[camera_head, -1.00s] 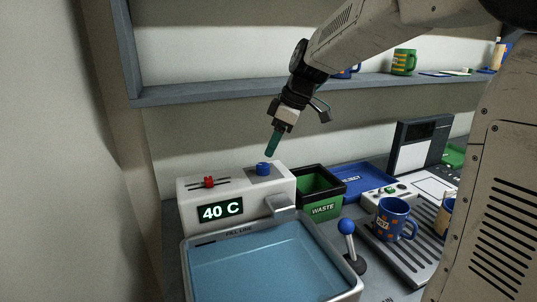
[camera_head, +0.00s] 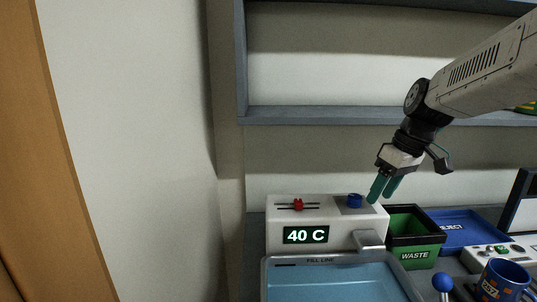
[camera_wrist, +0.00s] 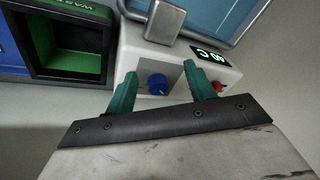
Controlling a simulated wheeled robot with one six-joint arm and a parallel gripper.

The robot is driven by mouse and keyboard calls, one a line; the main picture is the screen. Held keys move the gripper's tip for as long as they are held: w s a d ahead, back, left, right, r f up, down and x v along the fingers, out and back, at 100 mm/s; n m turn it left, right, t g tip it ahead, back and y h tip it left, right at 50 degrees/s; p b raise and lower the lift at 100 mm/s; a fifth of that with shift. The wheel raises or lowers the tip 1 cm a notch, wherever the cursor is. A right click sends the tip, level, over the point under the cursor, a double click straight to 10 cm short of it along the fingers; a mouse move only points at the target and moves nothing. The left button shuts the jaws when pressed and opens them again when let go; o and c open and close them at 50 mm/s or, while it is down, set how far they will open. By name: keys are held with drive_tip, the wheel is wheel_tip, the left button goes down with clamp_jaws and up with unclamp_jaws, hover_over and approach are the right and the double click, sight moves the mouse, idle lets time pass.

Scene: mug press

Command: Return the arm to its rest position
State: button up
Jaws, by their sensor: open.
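My gripper (camera_head: 385,189) hangs in the air above the right end of the white water bath unit, near its blue knob (camera_head: 354,201). Its two teal fingers are apart with nothing between them. In the wrist view the open fingers of my gripper (camera_wrist: 165,90) frame the blue knob (camera_wrist: 157,83), which shows beyond them; I cannot tell any contact. The arm reaches in from the upper right in the head view.
The bath unit's display (camera_head: 306,235) reads 40 C, with a red slider (camera_head: 298,205) above it. The water basin (camera_head: 340,262) is in front. A green waste bin (camera_head: 414,240), blue reject tray (camera_head: 462,238) and blue mug (camera_head: 503,281) stand right. A shelf (camera_head: 310,115) runs behind.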

drive_tip(key=s+f+m+h, duration=0.3)
drive_tip(key=s+m, duration=0.3)
drive_tip(key=s, duration=2.1)
drive_tip(key=shift+a+m, duration=0.15)
drive_tip(key=shift+m, duration=0.15)
